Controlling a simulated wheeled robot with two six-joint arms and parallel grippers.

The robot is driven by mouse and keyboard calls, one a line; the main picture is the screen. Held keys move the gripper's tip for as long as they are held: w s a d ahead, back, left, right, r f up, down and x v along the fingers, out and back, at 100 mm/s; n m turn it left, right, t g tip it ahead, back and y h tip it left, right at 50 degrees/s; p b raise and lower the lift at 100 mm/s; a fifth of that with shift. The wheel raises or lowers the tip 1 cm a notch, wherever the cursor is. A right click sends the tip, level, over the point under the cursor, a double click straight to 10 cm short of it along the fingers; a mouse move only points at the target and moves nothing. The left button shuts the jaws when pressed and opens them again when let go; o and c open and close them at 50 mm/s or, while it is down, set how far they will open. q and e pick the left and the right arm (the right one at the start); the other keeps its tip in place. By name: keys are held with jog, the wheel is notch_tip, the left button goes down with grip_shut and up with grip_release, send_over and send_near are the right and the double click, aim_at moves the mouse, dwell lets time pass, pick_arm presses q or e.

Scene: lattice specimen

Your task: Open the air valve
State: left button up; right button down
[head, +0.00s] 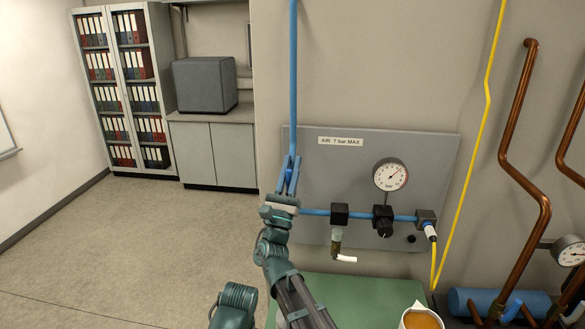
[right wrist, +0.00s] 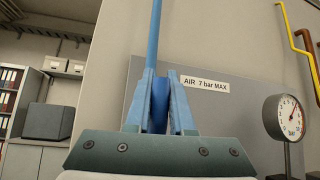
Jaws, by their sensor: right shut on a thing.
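The air valve is at the left edge of the grey air panel (head: 330,170), where the blue vertical pipe (head: 293,70) comes down and the blue horizontal line (head: 315,212) leads right. My right gripper (head: 287,172) is there, with its fingers pointing up, and largely hides the valve body. In the right wrist view, the two blue fingers of my right gripper (right wrist: 162,100) are shut on a blue part (right wrist: 159,104), which looks like the valve handle. The blue pipe (right wrist: 153,40) rises behind it. My left gripper is not in view.
A round pressure gauge (head: 390,175), a black regulator knob (head: 383,220) and a black fitting (head: 339,214) sit right of my gripper. A green bench top (head: 370,300) lies below with a cup (head: 420,317). Copper pipes (head: 515,170) stand at the right. The floor at left is clear.

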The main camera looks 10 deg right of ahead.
jog(key=c, duration=0.8)
grip_release()
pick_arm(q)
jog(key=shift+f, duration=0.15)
pick_arm(e)
jog(key=shift+s+f, duration=0.1)
jog(key=shift+f, duration=0.1)
